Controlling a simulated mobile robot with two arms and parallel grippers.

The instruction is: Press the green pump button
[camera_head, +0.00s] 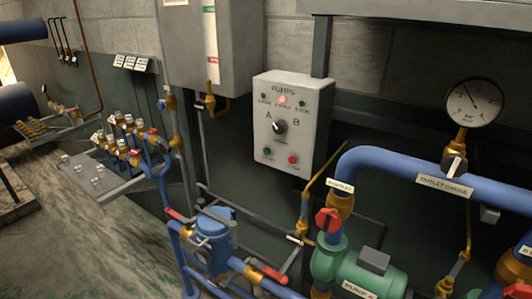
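A light grey pump control box (309,126) hangs on the dark wall panel near the centre of the head view. The small green pump button (267,152) is at its lower left. A red button (293,159) sits to the right of it. A black selector knob (280,127) is between the letters A and B. Above it is a row of small lamps, and the middle one (282,99) glows red. Neither of my grippers shows in this view.
Blue pipes with a pressure gauge (472,102) and a green pump (366,276) stand in front at the lower right. A blue strainer-like body (211,243) and red-handled valves are below the box. A valve manifold (125,137) is at the left.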

